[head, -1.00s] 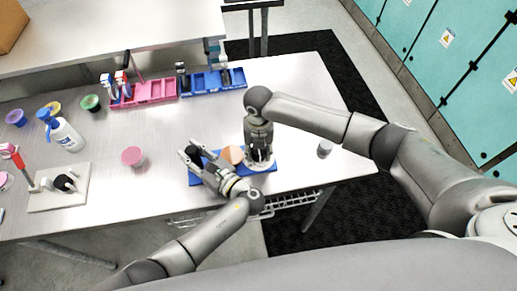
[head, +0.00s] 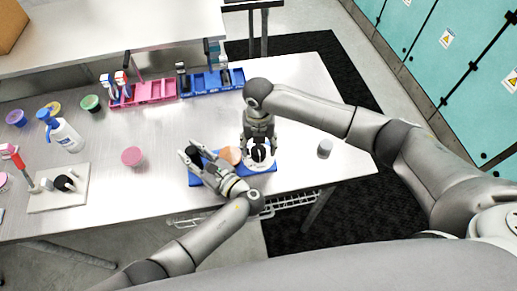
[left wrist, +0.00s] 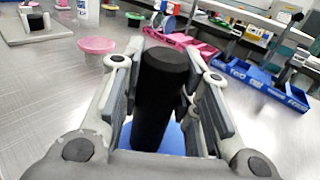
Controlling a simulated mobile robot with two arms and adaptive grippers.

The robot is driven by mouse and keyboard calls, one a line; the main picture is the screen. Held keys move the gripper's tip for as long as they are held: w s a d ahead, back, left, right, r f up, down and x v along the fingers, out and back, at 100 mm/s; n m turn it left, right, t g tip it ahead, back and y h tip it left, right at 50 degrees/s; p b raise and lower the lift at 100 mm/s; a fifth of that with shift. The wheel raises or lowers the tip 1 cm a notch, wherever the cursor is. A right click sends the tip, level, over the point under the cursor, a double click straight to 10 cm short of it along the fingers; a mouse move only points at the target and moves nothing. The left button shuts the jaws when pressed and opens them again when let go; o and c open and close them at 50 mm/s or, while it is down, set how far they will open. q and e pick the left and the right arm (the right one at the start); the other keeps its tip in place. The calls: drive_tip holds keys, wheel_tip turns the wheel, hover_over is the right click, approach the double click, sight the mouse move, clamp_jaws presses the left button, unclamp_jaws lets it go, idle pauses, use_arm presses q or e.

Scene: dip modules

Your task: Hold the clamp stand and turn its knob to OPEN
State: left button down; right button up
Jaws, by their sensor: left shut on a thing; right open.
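The clamp stand has a blue base (head: 264,168) on the table near its front edge, with a black post, an orange round part (head: 231,155) and a white dial (head: 268,163) carrying a black knob (head: 258,153). My left gripper (head: 190,156) is shut on the black post, which stands between its fingers in the left wrist view (left wrist: 160,95). My right gripper (head: 259,140) is open, pointing down just above the knob at the dial. Whether its fingers touch the knob, and the dial's markings, are too small to tell.
A pink tray (head: 155,91) and a blue tray (head: 213,82) stand at the back. A white board (head: 45,202), spray bottle (head: 67,136) and pink tub (head: 133,156) are on the left. A small grey cylinder (head: 325,148) stands to the right of the stand.

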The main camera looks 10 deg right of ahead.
sight(258, 150)
wheel_tip(258, 150, up, 9)
idle(0.3)
drive_tip(key=shift+r, duration=0.1)
use_arm(q)
drive_tip(key=c, duration=1)
unclamp_jaws()
drive_tip(key=shift+r+p, duration=0.45)
drive_tip(key=shift+r, duration=3.35)
use_arm(e)
drive_tip(key=shift+r, duration=0.4)
use_arm(q)
drive_tip(key=shift+s, duration=0.1)
